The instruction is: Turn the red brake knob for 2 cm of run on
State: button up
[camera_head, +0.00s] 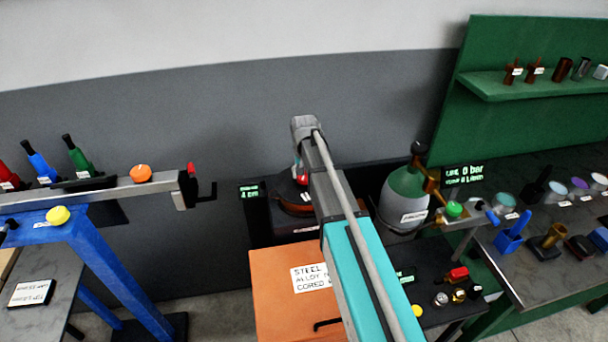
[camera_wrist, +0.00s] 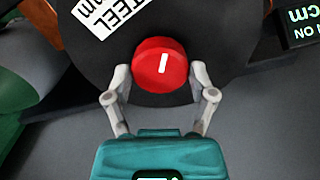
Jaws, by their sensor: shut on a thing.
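The red brake knob (camera_wrist: 160,66) is a round red disc with a white index line, set against a black round body (camera_wrist: 100,80) in the wrist view. The line stands close to upright in the picture. My gripper (camera_wrist: 160,80) has one finger on each side of the knob and is shut on it. In the head view my arm hides most of the knob, and a bit of red (camera_head: 302,179) shows beside the arm. A small display (camera_wrist: 303,20) with green writing ending in "cm" is cut off at the wrist view's right edge; it also shows in the head view (camera_head: 250,191).
An orange cabinet (camera_head: 280,275) stands below my arm. A grey-green gas cylinder (camera_head: 403,195) stands right of the arm. A blue stand (camera_head: 100,250) with a grey beam (camera_head: 110,192) is at left. A bench (camera_head: 540,255) with several cups is at right.

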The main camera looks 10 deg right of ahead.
dwell(0.4)
jog(key=o, duration=1)
jog(key=shift+o, duration=0.2)
jog(key=shift+n, duration=0.4)
